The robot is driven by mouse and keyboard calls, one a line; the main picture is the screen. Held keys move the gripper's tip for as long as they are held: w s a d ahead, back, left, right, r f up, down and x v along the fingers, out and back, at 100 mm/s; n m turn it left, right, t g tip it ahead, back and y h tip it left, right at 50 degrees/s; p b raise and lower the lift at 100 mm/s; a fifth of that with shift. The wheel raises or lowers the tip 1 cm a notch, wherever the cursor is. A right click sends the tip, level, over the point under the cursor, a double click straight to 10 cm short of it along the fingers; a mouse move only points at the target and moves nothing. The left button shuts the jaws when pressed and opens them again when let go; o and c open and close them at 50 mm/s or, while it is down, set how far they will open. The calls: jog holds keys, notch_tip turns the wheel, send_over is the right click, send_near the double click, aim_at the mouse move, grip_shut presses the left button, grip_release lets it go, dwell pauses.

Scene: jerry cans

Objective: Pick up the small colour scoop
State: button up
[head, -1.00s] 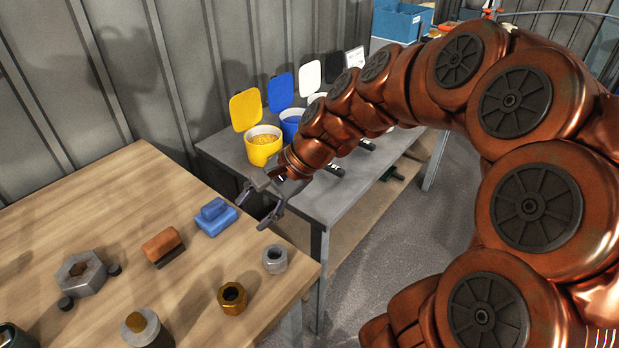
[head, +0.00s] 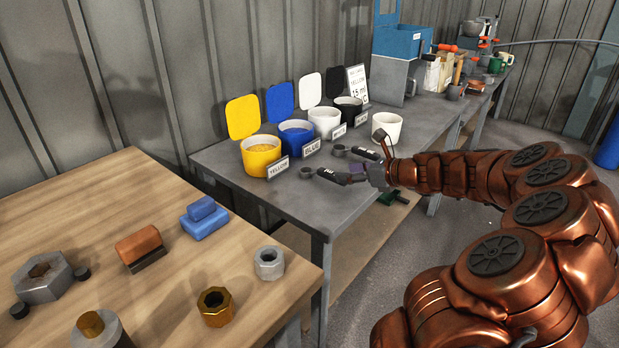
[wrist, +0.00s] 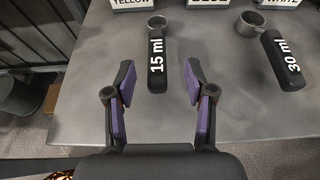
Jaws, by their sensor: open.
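The small scoop, marked "15 ml" (wrist: 157,58), lies on the grey table with its metal cup pointing away and its black handle toward me. In the head view its cup (head: 307,172) shows in front of the yellow tub, and my finger partly covers its handle. My gripper (wrist: 160,75) is open and empty. In the wrist view the handle's near end appears between the fingertips, with gaps on both sides. I cannot tell the height of the fingers above it. The larger scoop, marked "30 ml" (wrist: 280,55), lies to the right, clear of the fingers.
Lidded tubs in yellow (head: 261,158), blue (head: 297,138), white (head: 324,121) and black (head: 348,108) stand behind the scoops with label cards. A white cup (head: 387,129) stands to the right. The wooden table (head: 110,220) at left holds nuts and blocks. The grey table's front edge is near.

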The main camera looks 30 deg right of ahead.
aim_at(332, 173)
jog(key=shift+b+x, duration=0.55)
jog(key=shift+x, duration=2.55)
jog(key=shift+s+a+f, duration=0.1)
jog(key=shift+a, duration=0.05)
grip_shut()
